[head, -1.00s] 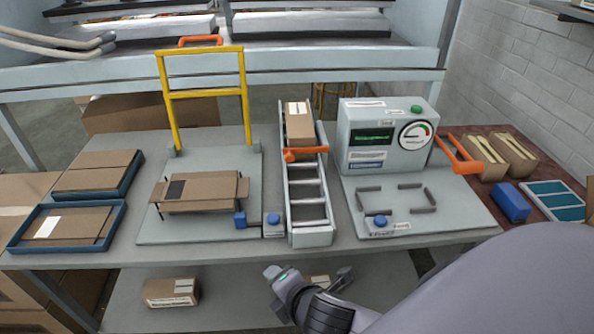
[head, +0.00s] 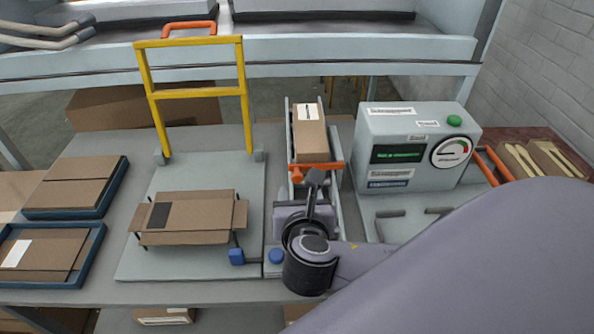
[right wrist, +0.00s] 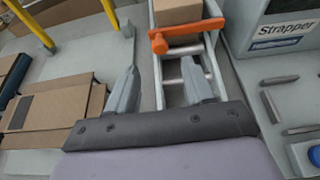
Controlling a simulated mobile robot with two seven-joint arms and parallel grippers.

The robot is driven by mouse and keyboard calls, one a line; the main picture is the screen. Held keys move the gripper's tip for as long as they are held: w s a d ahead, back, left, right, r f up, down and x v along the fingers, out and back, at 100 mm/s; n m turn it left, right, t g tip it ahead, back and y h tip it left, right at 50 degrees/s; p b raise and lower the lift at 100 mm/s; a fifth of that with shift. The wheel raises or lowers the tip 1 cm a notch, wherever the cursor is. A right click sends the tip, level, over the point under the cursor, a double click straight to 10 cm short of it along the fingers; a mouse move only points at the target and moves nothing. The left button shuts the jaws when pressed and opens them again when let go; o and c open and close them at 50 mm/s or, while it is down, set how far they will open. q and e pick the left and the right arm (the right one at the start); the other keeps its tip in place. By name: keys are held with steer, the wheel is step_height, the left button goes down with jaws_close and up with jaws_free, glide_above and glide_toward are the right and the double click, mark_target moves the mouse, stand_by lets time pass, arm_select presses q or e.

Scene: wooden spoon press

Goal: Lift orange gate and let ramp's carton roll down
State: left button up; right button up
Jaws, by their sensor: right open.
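The orange gate (head: 322,166) lies across the ramp (head: 340,200), with a knob at its left end. The ramp's carton (head: 309,137) rests on the upper part of the ramp, behind the gate. The gate (right wrist: 187,35) and the carton's lower part (right wrist: 178,10) also show in the right wrist view. My right gripper (right wrist: 163,75) is open and empty, its fingers pointing toward the gate with a gap before it. In the head view my right gripper (head: 313,187) is over the ramp just below the gate and hides the lower ramp. My left gripper is not in view.
The strapper machine (head: 415,145) stands close to the right of the ramp. Blue trays (head: 70,212) with cardboard are at far left.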

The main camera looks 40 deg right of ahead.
mark_target(297, 179)
steer(key=x, duration=0.7)
jaws_close()
